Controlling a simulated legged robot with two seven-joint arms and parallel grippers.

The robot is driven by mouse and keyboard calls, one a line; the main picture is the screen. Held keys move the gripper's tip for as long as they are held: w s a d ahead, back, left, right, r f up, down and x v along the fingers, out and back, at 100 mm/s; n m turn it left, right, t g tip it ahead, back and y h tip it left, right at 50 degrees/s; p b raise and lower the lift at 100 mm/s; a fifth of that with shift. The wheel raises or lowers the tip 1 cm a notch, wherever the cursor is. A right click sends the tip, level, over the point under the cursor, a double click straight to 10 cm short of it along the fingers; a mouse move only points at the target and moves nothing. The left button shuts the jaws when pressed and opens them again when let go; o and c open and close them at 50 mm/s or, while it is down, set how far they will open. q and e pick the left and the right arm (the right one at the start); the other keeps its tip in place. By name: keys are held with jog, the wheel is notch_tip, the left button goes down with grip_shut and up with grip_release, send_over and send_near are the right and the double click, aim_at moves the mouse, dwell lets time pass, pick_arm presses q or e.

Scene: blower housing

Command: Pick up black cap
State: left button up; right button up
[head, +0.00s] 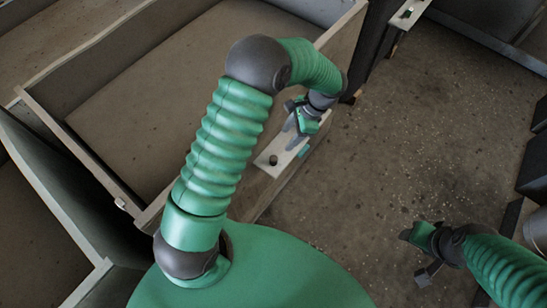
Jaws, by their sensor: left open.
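A small dark round piece (273,160), which looks like the black cap, sits on the near end of a pale narrow plate (264,165). The plate lies along the edge of a large open bin. My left gripper (291,141) is open above the plate, just up and right of the dark piece and apart from it. Nothing shows between its fingers. My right gripper (424,273) hangs over the bare floor at the lower right, far from the plate. Its fingers are too small and dark to read.
The large open bin (90,170) with raised walls fills the left. Another pale plate (409,14) with a dark spot is at the top, by a dark panel. Dark boxes (535,175) stand at the right edge. The speckled floor (430,130) between is clear.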

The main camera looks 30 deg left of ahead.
aim_at(274, 158)
pick_arm(q)
jog(key=x, duration=0.4)
jog(key=p+x, duration=0.1)
jog(key=x, duration=0.9)
jog(key=shift+d+f, duration=0.25)
jog(key=shift+f, duration=0.05)
jog(key=shift+w+a+f, duration=0.1)
jog(key=shift+f, duration=0.2)
grip_shut()
